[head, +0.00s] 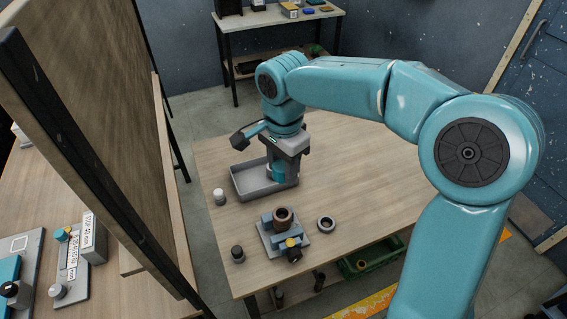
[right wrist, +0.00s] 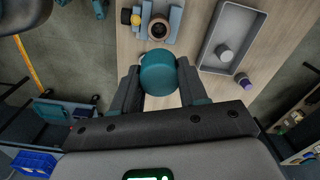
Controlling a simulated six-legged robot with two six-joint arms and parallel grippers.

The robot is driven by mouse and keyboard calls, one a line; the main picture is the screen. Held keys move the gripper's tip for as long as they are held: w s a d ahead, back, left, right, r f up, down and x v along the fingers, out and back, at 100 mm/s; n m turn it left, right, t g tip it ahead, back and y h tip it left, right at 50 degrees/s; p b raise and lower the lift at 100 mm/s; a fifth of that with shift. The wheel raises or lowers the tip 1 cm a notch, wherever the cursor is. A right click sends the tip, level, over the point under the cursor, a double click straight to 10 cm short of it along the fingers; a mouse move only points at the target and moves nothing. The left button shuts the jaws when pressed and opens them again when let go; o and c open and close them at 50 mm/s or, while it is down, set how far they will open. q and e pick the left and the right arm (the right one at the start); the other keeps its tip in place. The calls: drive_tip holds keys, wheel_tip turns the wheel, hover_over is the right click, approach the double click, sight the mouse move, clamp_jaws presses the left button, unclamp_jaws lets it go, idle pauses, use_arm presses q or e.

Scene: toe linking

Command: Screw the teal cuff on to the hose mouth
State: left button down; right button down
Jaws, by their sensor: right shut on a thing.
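The teal cuff (head: 277,173) is held between the fingers of my right gripper (head: 280,180), which is shut on it above the work table near the grey tray. In the right wrist view the cuff (right wrist: 160,74) fills the space between the two dark fingers. The hose mouth (head: 283,215), a brown round opening, faces up in a grey-blue clamp fixture (head: 268,239) in front of the cuff. It also shows in the right wrist view (right wrist: 159,27), just beyond the cuff and apart from it. My left gripper is not in view.
A grey tray (head: 238,186) sits beside the gripper. A tall board (head: 100,130) stands at left. The table's right side is clear.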

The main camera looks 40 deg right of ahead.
drive_tip(key=shift+f+b, duration=4.55)
drive_tip(key=shift+f, duration=1.25)
drive_tip(key=shift+f, duration=0.15)
drive_tip(key=shift+f+b, duration=1.2)
drive_tip(key=shift+f, duration=0.05)
drive_tip(key=c, duration=0.5)
unclamp_jaws()
drive_tip(key=shift+r, duration=0.1)
drive_tip(key=shift+r, duration=0.1)
wheel_tip(320, 180, up, 16)
drive_tip(key=shift+s+r+p, duration=0.1)
drive_tip(key=shift+p, duration=0.8)
